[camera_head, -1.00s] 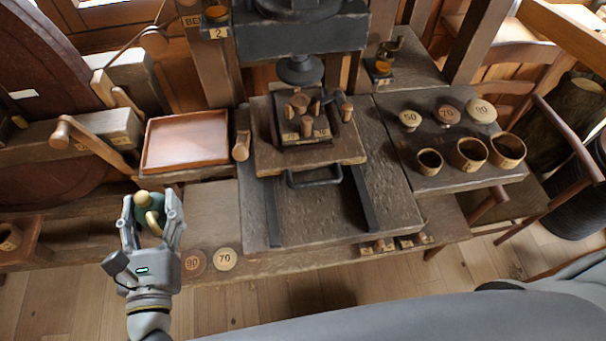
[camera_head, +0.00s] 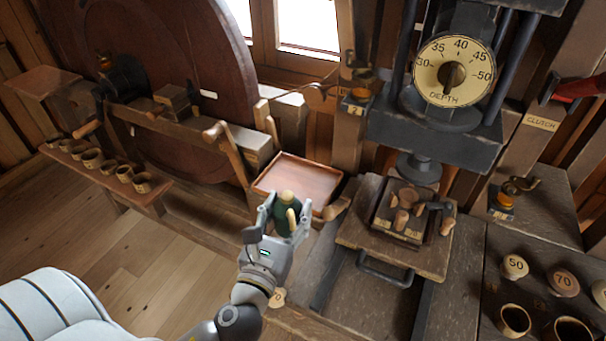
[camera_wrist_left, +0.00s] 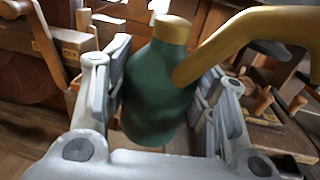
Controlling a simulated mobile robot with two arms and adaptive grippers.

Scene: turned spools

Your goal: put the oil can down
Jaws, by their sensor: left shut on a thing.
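The oil can (camera_head: 287,212) is dark green with a brass cap and a brass spout or handle. My left gripper (camera_head: 284,220) is shut on it, with one finger on each side. In the left wrist view the green body (camera_wrist_left: 157,95) stands between the two fingers (camera_wrist_left: 160,110), and the curved brass part reaches to the right. In the head view the can shows in front of the near edge of a shallow wooden tray (camera_head: 262,184). I cannot tell whether its base touches anything. My right gripper is not in view.
A press with a depth dial (camera_head: 455,70) stands at the right. Its sliding board (camera_head: 350,232) holds several wooden pegs. Several cups (camera_head: 93,158) line a low bench at the left. Round tokens (camera_head: 563,281) lie on the right shelf. The tray looks empty.

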